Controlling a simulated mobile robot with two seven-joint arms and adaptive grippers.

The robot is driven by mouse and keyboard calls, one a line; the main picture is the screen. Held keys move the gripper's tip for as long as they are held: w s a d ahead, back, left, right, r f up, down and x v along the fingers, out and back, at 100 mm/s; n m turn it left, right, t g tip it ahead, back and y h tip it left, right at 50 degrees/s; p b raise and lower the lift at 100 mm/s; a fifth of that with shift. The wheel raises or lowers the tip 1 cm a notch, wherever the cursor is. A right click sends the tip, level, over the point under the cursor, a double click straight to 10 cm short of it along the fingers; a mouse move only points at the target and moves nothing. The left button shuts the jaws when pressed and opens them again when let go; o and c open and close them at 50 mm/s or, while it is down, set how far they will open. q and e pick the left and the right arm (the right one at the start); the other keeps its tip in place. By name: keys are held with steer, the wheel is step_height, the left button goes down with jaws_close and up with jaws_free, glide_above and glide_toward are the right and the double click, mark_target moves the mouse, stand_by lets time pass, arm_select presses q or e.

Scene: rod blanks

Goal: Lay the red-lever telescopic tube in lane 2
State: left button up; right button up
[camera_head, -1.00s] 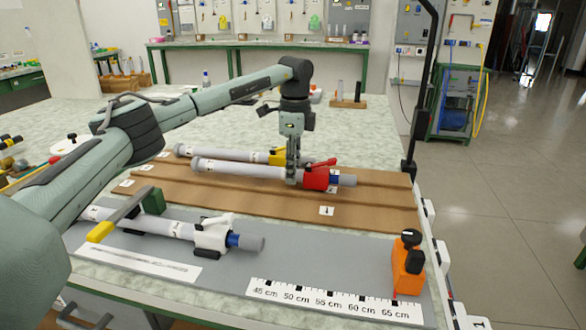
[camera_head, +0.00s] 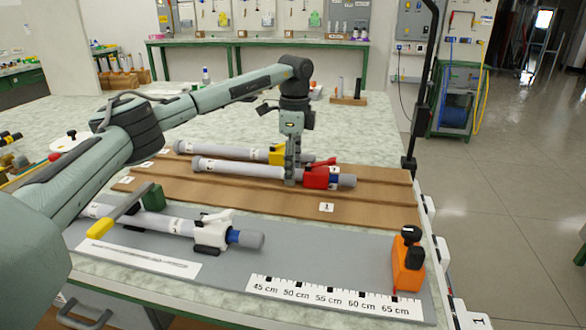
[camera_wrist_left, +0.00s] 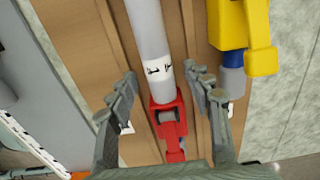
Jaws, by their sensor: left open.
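The red-lever tube (camera_head: 236,170) is a grey tube with a red clamp and lever (camera_head: 317,177) and a blue collar. It lies along a groove of the brown lane board (camera_head: 250,199), in the lane behind the one with number plate 1 (camera_head: 326,207). My left gripper (camera_head: 291,178) is over the tube just beside the red clamp. In the left wrist view its open fingers stand one on each side of the tube (camera_wrist_left: 148,30), with gaps visible. My right gripper is in neither current view.
A yellow-lever tube (camera_head: 232,152) lies in the lane behind, close to my left gripper. A white-lever tube (camera_head: 173,223) rests on the grey mat in front, near an orange block (camera_head: 408,262) and a centimetre scale (camera_head: 335,300). The front lane is clear.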

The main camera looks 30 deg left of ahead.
arm_select(q)
step_height(320, 180, up, 12)
stand_by(0.4)
steer(key=shift+d+f, duration=0.1)
stand_by(0.3)
